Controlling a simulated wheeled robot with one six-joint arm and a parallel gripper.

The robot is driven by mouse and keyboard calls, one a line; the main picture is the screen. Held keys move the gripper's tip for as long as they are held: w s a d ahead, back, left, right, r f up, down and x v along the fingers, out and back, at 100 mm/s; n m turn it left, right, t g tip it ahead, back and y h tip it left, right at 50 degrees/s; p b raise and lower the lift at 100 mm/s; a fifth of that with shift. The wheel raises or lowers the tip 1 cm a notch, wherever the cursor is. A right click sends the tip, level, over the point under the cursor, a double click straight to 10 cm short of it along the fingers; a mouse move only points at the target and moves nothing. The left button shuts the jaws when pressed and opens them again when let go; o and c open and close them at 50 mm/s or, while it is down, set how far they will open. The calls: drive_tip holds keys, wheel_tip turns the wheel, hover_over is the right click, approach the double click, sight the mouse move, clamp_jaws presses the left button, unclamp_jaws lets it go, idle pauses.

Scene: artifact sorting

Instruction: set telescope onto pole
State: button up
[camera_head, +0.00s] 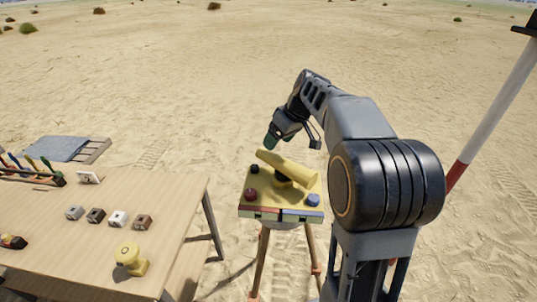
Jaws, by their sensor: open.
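The yellow tube-shaped telescope (290,166) lies slantwise on top of the yellow box, over a short dark post (283,181) that shows just below it. The post looks like the pole, and the telescope appears to rest on it; how well it is seated I cannot tell. The yellow box (262,205) stands on a tripod and carries a red knob, a blue knob and a small dark knob. My gripper (293,143) is open and empty, just above and behind the telescope, apart from it. Its fingertips are small and partly unclear.
A wooden table (180,195) at left holds several small cubes (95,215), a yellow piece (130,259) and a rack of tools (30,170). A red-and-white striped pole (497,100) with a black top leans at right. Open sand lies behind.

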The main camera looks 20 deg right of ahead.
sight(268, 154)
drive_tip(key=p+x, duration=0.1)
drive_tip(key=x, duration=0.6)
drive_tip(key=shift+a+f, duration=0.1)
drive_tip(key=shift+f, duration=0.15)
drive_tip(key=shift+w, duration=0.1)
drive_tip(key=c, duration=1.3)
drive_tip(key=shift+s+a+f+n+g+b, duration=0.1)
drive_tip(key=shift+s+a+n+g+b, duration=0.15)
drive_tip(key=shift+n+b, duration=0.35)
drive_tip(key=shift+s+a+n+g+b, duration=0.15)
drive_tip(key=shift+a+n+b, duration=0.15)
drive_tip(key=shift+n+b, duration=0.25)
drive_tip(key=shift+s+a+n+g+y+b, duration=0.15)
drive_tip(key=shift+s+a+n+g+b, duration=0.15)
drive_tip(key=shift+n, duration=0.45)
drive_tip(key=shift+s+a+n+g+y+b, duration=0.15)
drive_tip(key=shift+s+n+g+b, duration=0.15)
drive_tip(key=shift+n, duration=0.45)
drive_tip(key=shift+s+a+n+g+y+b, duration=0.1)
drive_tip(key=shift+s+a+n+g+b, duration=0.1)
drive_tip(key=shift+s+n+g, duration=0.4)
drive_tip(key=shift+w, duration=0.2)
